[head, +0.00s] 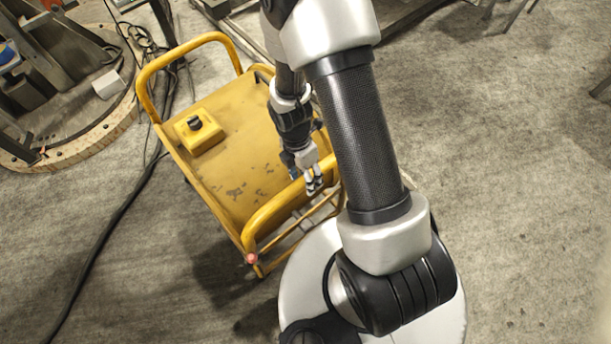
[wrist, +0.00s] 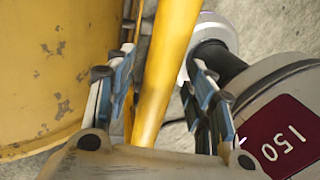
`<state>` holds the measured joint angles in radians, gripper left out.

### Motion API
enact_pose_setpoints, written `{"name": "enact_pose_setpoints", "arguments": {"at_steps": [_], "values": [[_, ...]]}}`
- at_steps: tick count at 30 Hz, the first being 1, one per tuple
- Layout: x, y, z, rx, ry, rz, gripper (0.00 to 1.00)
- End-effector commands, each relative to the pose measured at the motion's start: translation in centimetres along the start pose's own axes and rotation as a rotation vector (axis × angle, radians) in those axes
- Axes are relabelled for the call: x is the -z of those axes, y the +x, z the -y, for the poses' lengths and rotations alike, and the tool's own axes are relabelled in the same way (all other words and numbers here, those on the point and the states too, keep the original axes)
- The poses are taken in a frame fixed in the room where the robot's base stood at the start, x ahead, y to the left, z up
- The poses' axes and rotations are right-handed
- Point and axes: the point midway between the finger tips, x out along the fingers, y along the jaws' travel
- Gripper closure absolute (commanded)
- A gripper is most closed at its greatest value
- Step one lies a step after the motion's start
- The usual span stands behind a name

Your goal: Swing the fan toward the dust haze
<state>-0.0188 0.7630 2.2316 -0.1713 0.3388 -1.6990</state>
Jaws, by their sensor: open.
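A yellow cart (head: 235,165) with tubular handle rails stands left of my arm. Its flat top is scuffed. My gripper (head: 314,185) is at the cart's near right rail (head: 270,213). In the wrist view my gripper (wrist: 160,70) is open, with its fingers apart. The yellow rail (wrist: 168,65) runs through the gap in the picture; I cannot tell whether it lies between the fingers or just beyond them. The scuffed yellow cart top (wrist: 55,75) fills the left side there. I cannot make out a fan or a dust haze in either view.
A yellow box with a black knob (head: 197,131) sits on the cart top. A red knob (head: 252,259) is at the cart's near corner. A dark cable (head: 98,250) lies on the floor at left. A round wooden-edged platform (head: 112,122) is upper left.

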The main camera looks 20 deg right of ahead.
Motion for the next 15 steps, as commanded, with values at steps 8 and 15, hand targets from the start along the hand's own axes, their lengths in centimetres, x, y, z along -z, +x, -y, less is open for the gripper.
{"name": "enact_pose_setpoints", "arguments": {"at_steps": [8,15], "values": [[0.0,-0.04,0.03,0.001,0.0,0.0,0.57],[0.0,-0.04,0.03,0.001,0.0,0.0,0.73]]}}
